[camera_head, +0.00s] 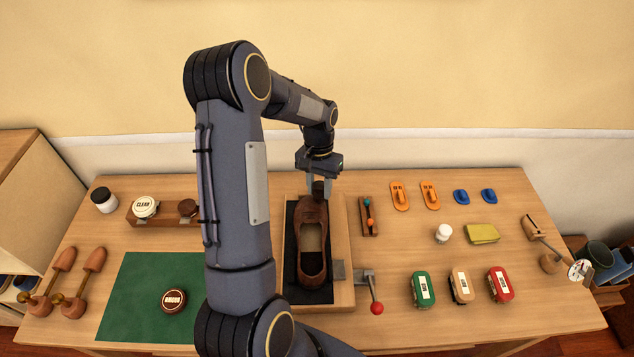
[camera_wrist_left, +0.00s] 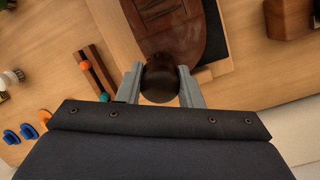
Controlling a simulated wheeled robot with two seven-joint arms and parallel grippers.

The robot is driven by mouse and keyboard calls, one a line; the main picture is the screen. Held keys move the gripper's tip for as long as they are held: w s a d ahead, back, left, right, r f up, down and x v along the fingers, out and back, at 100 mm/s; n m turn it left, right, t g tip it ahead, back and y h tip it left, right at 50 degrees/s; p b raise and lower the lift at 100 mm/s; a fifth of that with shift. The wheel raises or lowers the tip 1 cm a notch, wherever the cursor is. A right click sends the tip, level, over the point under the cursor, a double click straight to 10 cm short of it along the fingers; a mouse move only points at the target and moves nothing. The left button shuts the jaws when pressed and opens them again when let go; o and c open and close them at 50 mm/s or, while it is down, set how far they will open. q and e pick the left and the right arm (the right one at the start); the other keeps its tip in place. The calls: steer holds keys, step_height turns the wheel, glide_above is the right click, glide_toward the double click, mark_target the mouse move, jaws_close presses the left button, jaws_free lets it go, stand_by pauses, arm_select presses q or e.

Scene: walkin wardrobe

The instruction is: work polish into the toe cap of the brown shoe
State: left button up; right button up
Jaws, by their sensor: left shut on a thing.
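The brown shoe (camera_head: 312,222) lies on a black pad on a wooden stand (camera_head: 343,290), its toe pointing to the back wall. My left gripper (camera_head: 319,186) is shut on a dark round-topped applicator (camera_head: 318,191) at the toe end of the shoe. In the left wrist view the applicator (camera_wrist_left: 160,80) sits between the two grey fingers, over the shoe's toe (camera_wrist_left: 172,40). The applicator hides part of the toe cap, and I cannot tell whether it touches the leather. A round brown-labelled tin (camera_head: 174,300) sits on the green mat (camera_head: 135,275). My right gripper is out of view.
A clamp lever with a red knob (camera_head: 376,308) projects right of the stand. A wooden holder (camera_head: 165,220) carries a CLEAR tin (camera_head: 145,207). Green (camera_head: 421,288), tan and red brushes stand at front right. Shoe trees (camera_head: 85,280) lie at left. A rack (camera_head: 368,215) stands close right.

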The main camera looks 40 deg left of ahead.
arm_select(q)
steer(key=shift+s+d, duration=0.15)
steer(key=shift+s, duration=0.25)
steer(key=shift+s+a+r, duration=0.1)
steer(key=shift+s+a, duration=0.5)
steer(key=shift+a, duration=0.2)
steer(key=shift+s+a+r, duration=0.1)
steer(key=shift+s+a, duration=0.45)
steer(key=shift+a, duration=0.2)
steer(key=shift+f, duration=0.1)
